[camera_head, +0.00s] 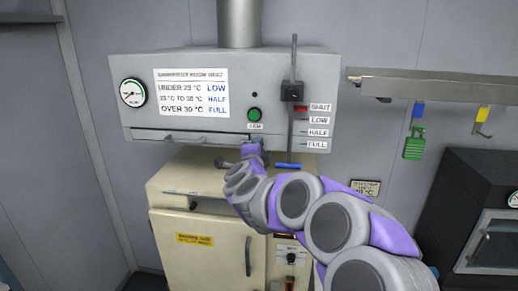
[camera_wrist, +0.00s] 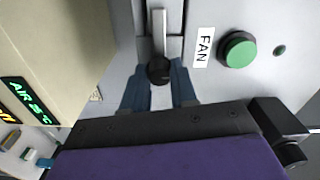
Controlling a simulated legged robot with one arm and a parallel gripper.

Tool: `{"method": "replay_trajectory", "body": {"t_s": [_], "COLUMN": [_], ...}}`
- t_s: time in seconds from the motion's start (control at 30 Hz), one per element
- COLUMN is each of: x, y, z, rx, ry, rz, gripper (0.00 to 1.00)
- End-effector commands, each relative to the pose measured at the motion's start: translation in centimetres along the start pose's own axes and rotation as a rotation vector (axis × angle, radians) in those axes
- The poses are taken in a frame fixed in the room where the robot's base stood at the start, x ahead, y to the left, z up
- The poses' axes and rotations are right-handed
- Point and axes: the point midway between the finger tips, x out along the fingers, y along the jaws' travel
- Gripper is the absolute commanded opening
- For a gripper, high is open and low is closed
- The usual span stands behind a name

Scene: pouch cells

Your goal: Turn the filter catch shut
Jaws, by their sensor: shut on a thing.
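The filter catch (camera_wrist: 160,70) shows in the wrist view as a round black knob on the grey hood front, at the end of a pale metal bar. My gripper (camera_wrist: 160,82) has its two blue fingers shut on the knob, one on each side. In the head view my gripper (camera_head: 257,144) is at the hood's lower edge, below the green fan button (camera_head: 255,114), and hides the catch. The filter drawer front (camera_head: 180,136) runs left from there. How far the catch is turned is hard to tell.
The grey hood (camera_head: 210,70) carries a gauge (camera_head: 133,92), a sign and a damper lever (camera_head: 292,90) on the right. A cream cabinet (camera_head: 185,225) stands below. A rack (camera_head: 435,88) with hanging tags and a dark oven (camera_head: 490,215) are to the right.

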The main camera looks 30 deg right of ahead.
Motion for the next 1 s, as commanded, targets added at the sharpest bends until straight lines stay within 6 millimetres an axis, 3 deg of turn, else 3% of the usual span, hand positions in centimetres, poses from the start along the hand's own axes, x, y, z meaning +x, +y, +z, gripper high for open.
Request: {"method": "replay_trajectory", "body": {"t_s": [0.03, 0.27, 0.63, 1.0], "x": [-0.1, 0.0, -0.6, -6.1], "y": [0.8, 0.5, 0.3, 0.3], "z": [0.4, 0.2, 0.0, 0.1], "rx": [-0.001, 0.000, 0.002, 0.002], "ry": [-0.008, -0.005, -0.004, -0.007], "rz": [0.015, 0.009, 0.005, 0.005], "gripper": [0.30, 0.52, 0.53, 0.53]}}
